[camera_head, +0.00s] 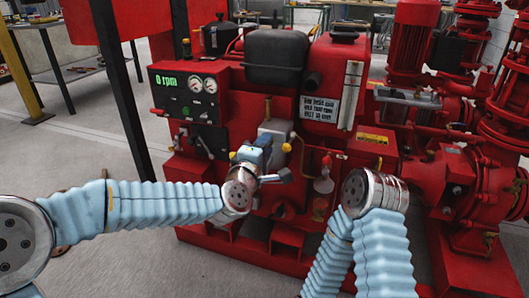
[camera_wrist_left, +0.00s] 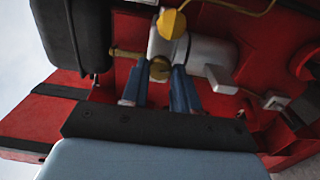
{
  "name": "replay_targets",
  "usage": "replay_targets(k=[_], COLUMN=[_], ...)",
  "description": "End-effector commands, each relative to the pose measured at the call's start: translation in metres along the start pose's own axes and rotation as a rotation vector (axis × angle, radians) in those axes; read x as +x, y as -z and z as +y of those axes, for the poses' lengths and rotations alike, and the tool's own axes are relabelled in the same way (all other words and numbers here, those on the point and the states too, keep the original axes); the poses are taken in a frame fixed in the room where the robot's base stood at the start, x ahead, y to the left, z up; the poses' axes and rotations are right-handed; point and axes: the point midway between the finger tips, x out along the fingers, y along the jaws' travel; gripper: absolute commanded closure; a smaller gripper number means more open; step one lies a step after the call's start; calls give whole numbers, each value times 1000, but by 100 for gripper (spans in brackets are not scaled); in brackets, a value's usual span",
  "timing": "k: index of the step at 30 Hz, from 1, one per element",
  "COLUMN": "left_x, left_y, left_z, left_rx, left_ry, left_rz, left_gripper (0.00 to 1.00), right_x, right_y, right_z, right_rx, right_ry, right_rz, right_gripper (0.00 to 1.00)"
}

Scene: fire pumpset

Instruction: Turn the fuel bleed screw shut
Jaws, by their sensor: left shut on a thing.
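My left gripper (camera_head: 262,148) reaches the front of the red pumpset, at the grey fuel filter block (camera_head: 277,130). In the left wrist view, its two blue fingers (camera_wrist_left: 159,76) stand either side of a small round brass screw head (camera_wrist_left: 160,68) at the base of the pale grey block (camera_wrist_left: 208,52). I take this brass head to be the fuel bleed screw; the fingers are closed on it. In the head view the screw is hidden by the gripper. My right arm ends in a silver wrist (camera_head: 375,190) low in front of the machine; its fingers do not show.
A yellow round knob (camera_wrist_left: 172,22) sits close beyond the fingers, and a black cylinder (camera_wrist_left: 76,35) is to their left. A gauge panel (camera_head: 188,92) reading 0 rpm is up left. A small clear bowl (camera_head: 323,185) hangs between my arms. Red pumps (camera_head: 465,180) fill the right.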

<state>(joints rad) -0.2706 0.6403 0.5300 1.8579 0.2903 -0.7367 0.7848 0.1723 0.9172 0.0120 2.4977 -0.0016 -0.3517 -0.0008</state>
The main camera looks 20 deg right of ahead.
Motion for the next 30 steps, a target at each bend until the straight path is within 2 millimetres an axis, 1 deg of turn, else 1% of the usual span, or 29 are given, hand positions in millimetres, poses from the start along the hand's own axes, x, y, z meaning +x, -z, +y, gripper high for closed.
replay_targets(k=[1, 6, 12, 29, 30], left_x=[0, 0, 0, 0, 0], left_y=[-1, -1, -1, -1, -1], left_z=[-2, -2, -1, -2, -2], left_rx=[31, 125, 190, 218, 218], left_ry=[0, 1, 2, 3, 3], left_rz=[-2, -1, -3, -2, -2], left_gripper=[100, 100, 100, 100, 66], right_x=[3, 7, 9, 9, 9], right_y=[0, 0, 0, 0, 0], right_z=[1, 3, 3, 4, 4], right_rx=[0, 0, 0, 0, 0], right_ry=[0, 0, 0, 0, 0], right_rz=[0, 2, 2, 3, 3], right_gripper=[100, 100, 100, 100, 100])
